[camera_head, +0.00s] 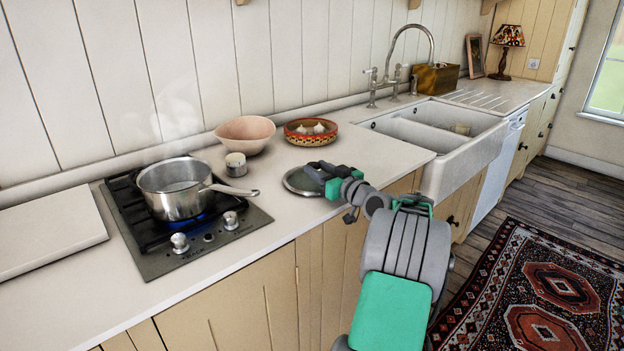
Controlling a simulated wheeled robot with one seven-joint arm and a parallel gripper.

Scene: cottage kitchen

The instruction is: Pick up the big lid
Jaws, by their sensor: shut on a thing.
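The big lid (298,182) is a round grey metal disc at the counter's front edge, right of the stove. My gripper (318,173) reaches in from the right and is shut on the lid, over its right part. The gripper hides that side of the lid and its handle. I cannot tell whether the lid rests on the counter or is slightly above it.
A steaming steel pot (178,191) stands on the lit gas stove (150,255), its handle pointing toward the lid. A small white-grey jar (236,165), a pink bowl (245,134) and a patterned bowl (310,131) stand behind. A double sink (440,135) lies to the right.

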